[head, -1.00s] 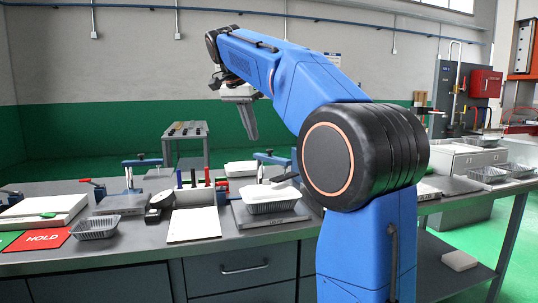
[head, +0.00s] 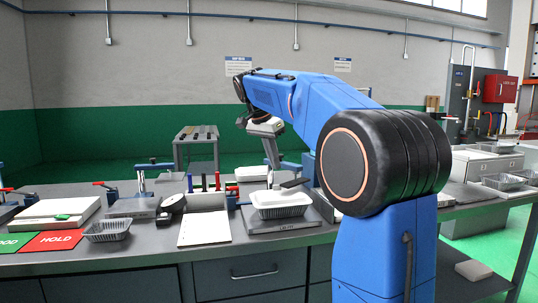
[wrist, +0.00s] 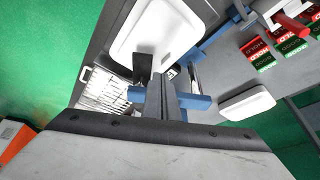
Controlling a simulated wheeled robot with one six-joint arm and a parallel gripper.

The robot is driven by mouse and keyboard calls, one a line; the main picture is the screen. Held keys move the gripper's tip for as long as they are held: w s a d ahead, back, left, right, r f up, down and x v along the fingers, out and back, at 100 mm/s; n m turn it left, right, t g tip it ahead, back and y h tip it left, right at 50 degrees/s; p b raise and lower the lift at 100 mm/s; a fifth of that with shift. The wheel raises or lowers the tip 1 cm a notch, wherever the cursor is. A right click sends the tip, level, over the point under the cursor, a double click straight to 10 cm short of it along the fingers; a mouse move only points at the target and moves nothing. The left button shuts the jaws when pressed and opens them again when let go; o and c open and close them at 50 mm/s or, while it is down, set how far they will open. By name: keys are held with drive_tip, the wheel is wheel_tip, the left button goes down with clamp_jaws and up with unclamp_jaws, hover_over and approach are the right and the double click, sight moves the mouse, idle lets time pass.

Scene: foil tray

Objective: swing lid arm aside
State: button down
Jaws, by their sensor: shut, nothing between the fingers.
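The foil tray (head: 281,211) with a white lid (head: 278,197) stands on a dark plate on the bench. The blue lid arm (head: 291,167) is behind it, and a dark bar (head: 294,184) reaches out over the lid's right side. My gripper (head: 274,166) points down close to the blue arm, shut and empty. In the wrist view the shut fingers (wrist: 156,82) overlap a blue bar (wrist: 197,102) and sit beside a white lid (wrist: 152,32). I cannot tell whether they touch the bar.
An empty tray (head: 107,230) and a red HOLD mat (head: 55,240) lie further left. Another white-lidded tray (head: 252,173) is behind. The bench front before the tray is clear.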

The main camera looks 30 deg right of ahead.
sight(288, 164)
drive_tip(key=shift+w+d, duration=0.15)
drive_tip(key=shift+d, duration=0.45)
drive_tip(key=shift+w+d, duration=0.15)
drive_tip(key=shift+d, duration=0.45)
drive_tip(key=shift+d, duration=0.1)
drive_tip(key=shift+s+d+n+t, duration=0.15)
drive_tip(key=shift+d+n+t, duration=0.45)
drive_tip(key=shift+d+n, duration=0.8)
drive_tip(key=d+n, duration=0.1)
drive_tip(key=d+n+y, duration=0.1)
drive_tip(key=n, duration=0.1)
drive_tip(key=shift+w+t, duration=0.25)
drive_tip(key=shift+t, duration=0.15)
drive_tip(key=shift+w+d+n+t+y, duration=0.15)
drive_tip(key=shift+w+d+n+y, duration=0.1)
drive_tip(key=shift+w+d+n, duration=0.4)
drive_tip(key=shift+w+d+n+t+y, duration=0.2)
drive_tip(key=shift+w+d+n+y, duration=0.15)
drive_tip(key=shift+d+n, duration=0.55)
drive_tip(key=shift+w+d+n+t+y, duration=0.2)
drive_tip(key=shift+w+d+n, duration=0.4)
drive_tip(key=shift+n, duration=0.35)
